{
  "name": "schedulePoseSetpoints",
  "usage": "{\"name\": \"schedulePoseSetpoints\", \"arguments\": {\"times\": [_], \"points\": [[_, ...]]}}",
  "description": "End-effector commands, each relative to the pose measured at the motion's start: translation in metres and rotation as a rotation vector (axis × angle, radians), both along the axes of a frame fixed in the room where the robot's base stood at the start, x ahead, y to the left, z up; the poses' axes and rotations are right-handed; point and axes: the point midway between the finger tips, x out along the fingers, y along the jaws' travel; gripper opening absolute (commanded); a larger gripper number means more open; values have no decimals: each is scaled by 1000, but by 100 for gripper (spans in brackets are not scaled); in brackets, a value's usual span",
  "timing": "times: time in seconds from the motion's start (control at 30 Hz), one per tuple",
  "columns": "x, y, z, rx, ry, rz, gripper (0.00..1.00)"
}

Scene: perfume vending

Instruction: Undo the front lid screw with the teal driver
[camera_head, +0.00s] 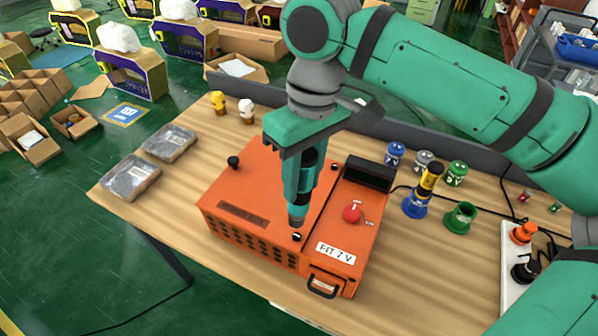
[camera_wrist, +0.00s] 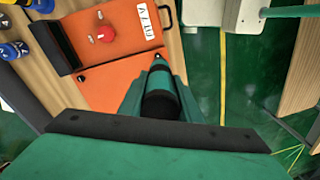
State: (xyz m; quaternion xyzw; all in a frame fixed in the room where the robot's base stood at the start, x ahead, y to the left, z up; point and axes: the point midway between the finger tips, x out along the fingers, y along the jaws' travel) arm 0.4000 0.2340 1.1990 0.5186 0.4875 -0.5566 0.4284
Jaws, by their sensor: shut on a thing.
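The orange box (camera_head: 235,205) stands on the wooden table, its lid facing up. My gripper (camera_head: 304,160) is shut on the teal driver (camera_head: 297,205) and holds it upright, tip down, over the lid's front part. The front lid screw (camera_head: 297,236) shows as a small dark and white spot right at the driver's tip. I cannot tell whether the tip is seated in it. Another screw (camera_head: 334,167) sits farther back on the lid.
A red knob (camera_head: 352,212) and a black handle (camera_head: 322,287) are on the box's right part. A black knob (camera_head: 233,162) stands at its back left. Coloured holders, one with a yellow-handled tool (camera_head: 430,177), stand to the right.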

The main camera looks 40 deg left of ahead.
Motion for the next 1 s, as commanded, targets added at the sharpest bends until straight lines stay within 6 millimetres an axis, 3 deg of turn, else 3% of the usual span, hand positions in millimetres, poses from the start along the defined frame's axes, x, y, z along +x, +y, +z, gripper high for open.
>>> {"name": "schedulePoseSetpoints", "arguments": {"times": [0.5, 1.0], "points": [[-1, 0, -40, -1, 1, 1, 3], [-1, 1, -47, 0, 1, 2, 3]]}}
